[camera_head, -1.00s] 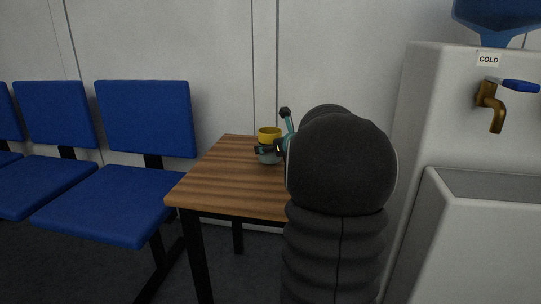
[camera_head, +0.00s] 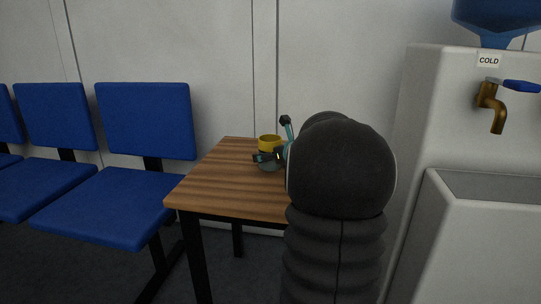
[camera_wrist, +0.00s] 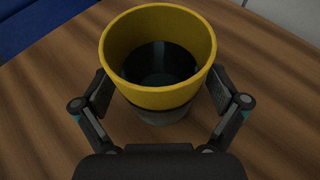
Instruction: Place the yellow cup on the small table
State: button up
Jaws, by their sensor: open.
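The yellow cup (camera_wrist: 157,92) stands upright on the small wooden table (camera_wrist: 45,125) in the wrist view. Its rim and upper wall are yellow, its lower part is grey, and its inside is dark. My gripper (camera_wrist: 158,84) is open, with one finger on each side of the cup. Small gaps seem to show between the fingers and the cup wall. In the head view, the cup (camera_head: 269,142) is near the far side of the table (camera_head: 222,185). My arm hides the table's right part and some of the gripper there.
Blue chairs (camera_head: 145,120) stand left of the table. A white water dispenser (camera_head: 440,100) with a brass tap (camera_head: 493,105) and a basin (camera_head: 480,190) is at the right. A pale wall is close behind the table. The table's left and front area is clear.

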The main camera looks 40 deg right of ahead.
jog(key=p+v, duration=0.1)
jog(key=v, duration=1.1)
jog(key=shift+r, duration=0.15)
jog(key=a+n+y, duration=0.1)
jog(key=a+n, duration=0.2)
jog(key=a, duration=0.2)
jog(key=a+f+n+g+y, duration=0.1)
jog(key=a+n, duration=0.2)
jog(key=a, duration=0.3)
jog(key=a+n+g+y, duration=0.1)
jog(key=a+n, duration=0.2)
jog(key=a, duration=0.2)
jog(key=shift+s+a+f+n, duration=0.1)
jog(key=shift+a+f+n, duration=0.2)
jog(key=shift+n, duration=0.1)
jog(key=s+a+f+n+g+y, duration=0.1)
jog(key=s+a+f+n+g, duration=0.2)
jog(key=a+n, duration=0.55)
jog(key=s+a+f+n+g+h, duration=0.1)
jog(key=s+a+f+n, duration=0.2)
jog(key=s+a+n, duration=0.2)
jog(key=s+a+f+n+g+h, duration=0.1)
jog(key=s+a+f+n, duration=0.1)
jog(key=s+a+n, duration=0.4)
jog(key=s+n, duration=0.5)
jog(key=n, duration=0.2)
jog(key=shift+s+f+n+g+h, duration=0.3)
jog(key=shift+f+n+g+h, duration=0.05)
jog(key=shift+g+h, duration=0.05)
jog(key=shift+r, duration=0.1)
